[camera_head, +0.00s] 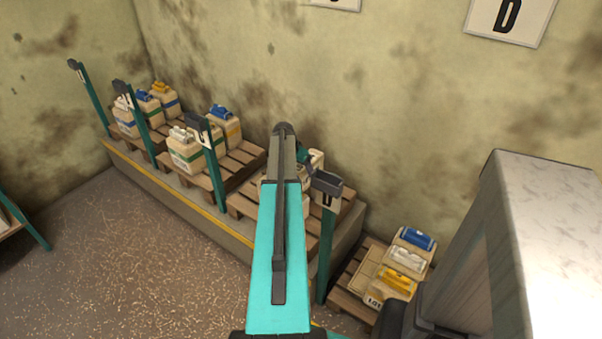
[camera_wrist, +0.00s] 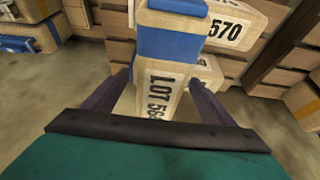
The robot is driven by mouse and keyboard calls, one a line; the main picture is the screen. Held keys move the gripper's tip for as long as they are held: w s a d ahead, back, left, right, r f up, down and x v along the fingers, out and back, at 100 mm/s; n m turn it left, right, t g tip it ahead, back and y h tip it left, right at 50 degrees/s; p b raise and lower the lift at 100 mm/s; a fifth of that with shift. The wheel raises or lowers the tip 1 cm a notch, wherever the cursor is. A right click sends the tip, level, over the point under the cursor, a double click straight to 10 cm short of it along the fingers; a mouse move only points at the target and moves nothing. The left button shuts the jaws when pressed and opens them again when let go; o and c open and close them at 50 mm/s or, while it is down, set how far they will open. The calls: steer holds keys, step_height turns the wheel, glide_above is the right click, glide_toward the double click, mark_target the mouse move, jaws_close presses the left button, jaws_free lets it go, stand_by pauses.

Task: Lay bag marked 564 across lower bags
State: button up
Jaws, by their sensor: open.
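A tan bag with a blue band, its label reading LOT 56 and a partly hidden last digit (camera_wrist: 165,72), stands out in the middle of the wrist view. My gripper (camera_wrist: 160,82) is open, with one dark finger on each side of this bag's lower part. I cannot tell whether the fingers touch it. A bag marked 570 (camera_wrist: 236,20) lies crosswise beside and partly behind it. In the head view my turquoise arm hides my gripper, and only part of a tan bag (camera_head: 316,160) shows beyond it.
Wooden pallets (camera_head: 235,168) with several bags line a raised ledge (camera_head: 170,185) along the wall. Teal posts (camera_head: 213,175) stand along its front. A lower pallet (camera_head: 345,290) with stacked bags (camera_head: 405,260) is at right, beside a grey block (camera_head: 560,230).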

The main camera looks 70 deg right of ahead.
steer(key=v, duration=0.9)
steer(key=shift+w+r, duration=0.1)
steer(key=shift+r, duration=0.1)
steer(key=shift+w, duration=0.1)
